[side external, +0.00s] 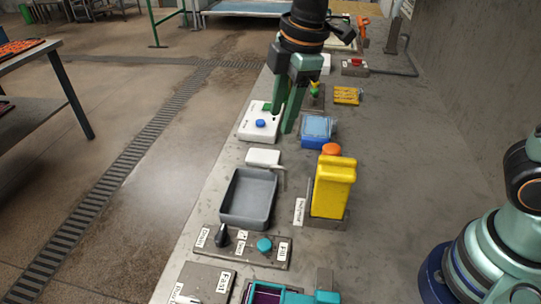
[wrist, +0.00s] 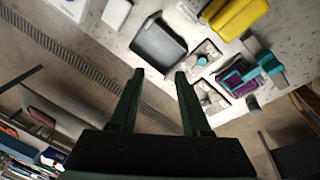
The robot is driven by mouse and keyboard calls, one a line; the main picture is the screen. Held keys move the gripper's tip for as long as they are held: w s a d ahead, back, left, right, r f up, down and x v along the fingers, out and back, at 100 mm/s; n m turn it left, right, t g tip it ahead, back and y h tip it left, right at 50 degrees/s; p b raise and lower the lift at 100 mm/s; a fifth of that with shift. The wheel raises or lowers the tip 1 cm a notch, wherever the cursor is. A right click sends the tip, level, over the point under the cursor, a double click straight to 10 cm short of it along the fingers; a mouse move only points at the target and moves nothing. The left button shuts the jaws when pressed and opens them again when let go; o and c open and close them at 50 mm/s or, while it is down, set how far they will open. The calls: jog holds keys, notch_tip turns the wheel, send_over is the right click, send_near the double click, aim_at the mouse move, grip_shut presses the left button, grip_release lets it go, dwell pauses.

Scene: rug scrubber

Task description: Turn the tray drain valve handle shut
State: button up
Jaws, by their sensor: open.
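The drain valve handle (side external: 222,236) is a small black lever beside the label "Drain", on the left of a dark panel (side external: 243,249) in front of the grey tray (side external: 228,214). A teal round knob (side external: 264,245) sits beside the label "Fill" on the same panel. The tray also shows in the wrist view (wrist: 157,45). My gripper (side external: 281,123) is open and empty, beyond the tray and well away from the handle, beside a white box with a blue knob (side external: 261,123). The wrist view shows its spread fingers (wrist: 159,74); I cannot clearly tell the handle there.
A yellow container (side external: 334,187) stands right of the tray, and a blue box (side external: 316,131) lies beyond it. A small white block (side external: 263,157) sits behind the tray. A teal and purple device (side external: 272,295) is at the near edge.

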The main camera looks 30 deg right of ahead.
jog(key=a+f+n+g, duration=0.2)
jog(key=a+f+n, duration=0.4)
jog(key=a, duration=0.4)
jog(key=n+h, duration=0.1)
jog(key=n, duration=0.4)
send_near(221, 233)
notch_tip(221, 233, down, 9)
jog(key=shift+w+r, duration=0.15)
jog(key=shift+r, duration=0.05)
grip_shut()
